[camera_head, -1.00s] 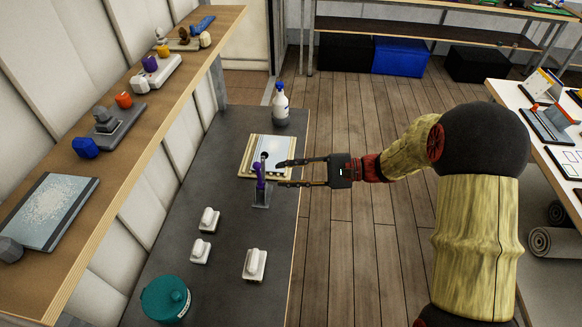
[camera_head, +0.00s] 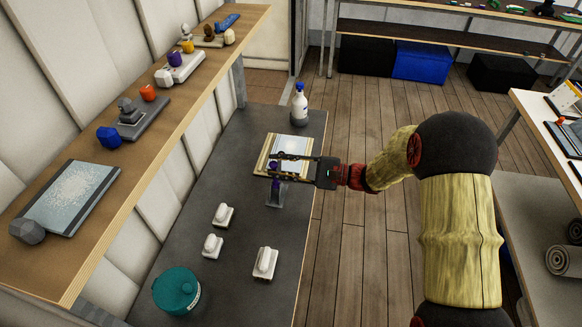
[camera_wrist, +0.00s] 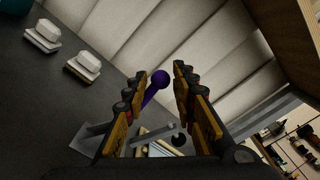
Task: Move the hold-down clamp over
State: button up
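The hold-down clamp (camera_head: 274,200) stands on the dark bench top, with a grey metal base and a purple handle. It is at the near edge of a pale framed board (camera_head: 261,160). My gripper (camera_head: 272,170) reaches in from the right, just above the clamp, and partly hides the handle and the board. In the wrist view, the purple handle (camera_wrist: 155,88) rises between the two fingers of my gripper (camera_wrist: 152,82). The fingers are apart, and I see no firm grip on the handle. The clamp's grey base shows at the lower left of the wrist view (camera_wrist: 92,138).
A spray bottle (camera_head: 299,106) stands behind the board. Several white handled blocks (camera_head: 264,263) and a teal lidded pot (camera_head: 177,292) stand on the near bench. A wooden shelf (camera_head: 160,120) with items runs along the left. The bench between blocks and clamp is clear.

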jog(key=shift+d, duration=0.15)
jog(key=c, duration=0.5)
jog(key=shift+o, duration=0.2)
jog(key=shift+s, duration=0.1)
jog(key=shift+s+a+f, duration=0.1)
jog(key=shift+s+f, duration=0.15)
jog(key=shift+s, duration=0.55)
jog(key=shift+s+a+f, duration=0.1)
jog(key=shift+s+f, duration=0.15)
jog(key=shift+s, duration=0.5)
jog(key=shift+c, duration=0.2)
jog(key=shift+s+f, duration=0.1)
jog(key=shift+c, duration=0.2)
jog(key=shift+s+a+f+b, duration=0.1)
jog(key=shift+s+f+b, duration=0.2)
jog(key=shift+s+f, duration=0.25)
jog(key=shift+s+a+f+b, duration=0.1)
jog(key=shift+s+f+b, duration=0.25)
jog(key=shift+s, duration=0.4)
